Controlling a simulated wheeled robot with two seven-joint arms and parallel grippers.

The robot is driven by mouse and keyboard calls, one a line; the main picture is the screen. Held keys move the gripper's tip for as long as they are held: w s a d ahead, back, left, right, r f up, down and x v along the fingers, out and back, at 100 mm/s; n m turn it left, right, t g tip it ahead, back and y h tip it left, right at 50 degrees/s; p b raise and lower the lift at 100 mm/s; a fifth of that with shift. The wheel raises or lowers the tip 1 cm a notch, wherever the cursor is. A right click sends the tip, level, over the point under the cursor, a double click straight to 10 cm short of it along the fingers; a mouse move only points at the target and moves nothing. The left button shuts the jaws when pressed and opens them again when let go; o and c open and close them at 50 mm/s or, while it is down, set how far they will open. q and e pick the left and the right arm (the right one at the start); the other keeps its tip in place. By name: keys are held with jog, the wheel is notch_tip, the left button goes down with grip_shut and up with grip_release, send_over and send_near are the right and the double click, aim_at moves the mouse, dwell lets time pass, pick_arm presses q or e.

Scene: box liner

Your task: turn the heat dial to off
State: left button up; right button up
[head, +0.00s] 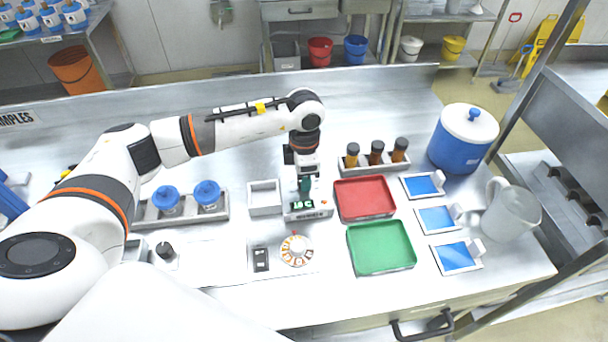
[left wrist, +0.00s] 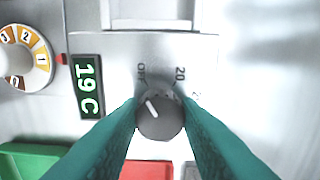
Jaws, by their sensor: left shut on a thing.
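The heat dial (left wrist: 160,120) is a round dark grey knob with a white pointer line, on a pale metal panel (left wrist: 135,50). In the left wrist view the line points up and left, roughly toward the OFF mark (left wrist: 141,72); a 20 mark (left wrist: 180,73) is to its right. A display (left wrist: 87,88) beside it reads 19 C in green. The heater unit (head: 322,213) stands mid-bench in the head view. My left gripper (head: 305,187) points down over it, its teal fingers (left wrist: 160,125) shut on the dial's sides. The dial is hidden in the head view. My right gripper is not in view.
A red tray (head: 365,198) and a green tray (head: 381,248) lie right of the heater. A grey open box (head: 264,197) is close on its left. A numbered orange-white dial (head: 296,250) is in front. Brown bottles (head: 376,153) stand behind the red tray.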

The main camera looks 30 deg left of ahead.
pick_arm(q)
jog(key=o, duration=1)
jog(key=shift+r, duration=0.1)
jog(key=shift+w+r, duration=0.1)
jog(key=shift+r, duration=0.35)
notch_tip(320, 180, up, 11)
jog(key=b, duration=0.3)
jog(key=shift+r, duration=0.1)
